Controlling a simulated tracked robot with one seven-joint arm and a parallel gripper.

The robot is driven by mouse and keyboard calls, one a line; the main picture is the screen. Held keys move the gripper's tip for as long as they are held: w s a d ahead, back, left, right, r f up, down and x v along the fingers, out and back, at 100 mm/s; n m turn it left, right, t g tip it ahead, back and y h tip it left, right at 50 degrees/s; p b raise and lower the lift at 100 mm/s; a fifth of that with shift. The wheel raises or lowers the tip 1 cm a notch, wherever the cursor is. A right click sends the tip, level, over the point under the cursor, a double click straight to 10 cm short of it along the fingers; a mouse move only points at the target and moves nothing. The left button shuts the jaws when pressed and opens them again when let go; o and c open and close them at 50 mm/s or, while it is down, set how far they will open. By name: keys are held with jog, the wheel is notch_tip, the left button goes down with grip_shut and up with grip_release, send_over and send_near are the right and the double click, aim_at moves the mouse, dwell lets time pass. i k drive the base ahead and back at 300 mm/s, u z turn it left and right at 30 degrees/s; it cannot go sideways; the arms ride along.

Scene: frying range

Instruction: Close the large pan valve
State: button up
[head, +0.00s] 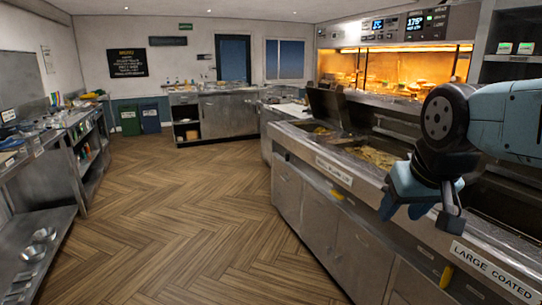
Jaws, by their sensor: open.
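The frying range (312,205) runs along the right side. A yellow handle (447,276) sits on its front below the sign reading "LARGE COATED" (491,271). A second yellow handle (337,194) sits farther along, below another sign (333,172) too small to read surely. I cannot tell from the picture which handle is the large pan valve, or whether either is open or closed. My gripper (424,210) is open and empty, hanging over the range's front edge, above and left of the nearer handle and apart from it. My arm hides part of the range top.
Pans with food (372,156) lie open in the range top, with a raised lid (328,104) behind. A lit heated cabinet (395,67) stands at the back. Steel shelving (37,235) lines the left. The wood floor (190,225) between is clear.

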aim_at(448, 273)
jog(key=u, duration=1.25)
jog(key=i, duration=2.05)
jog(key=z, duration=1.4)
jog(key=i, duration=0.25)
jog(key=z, duration=2.25)
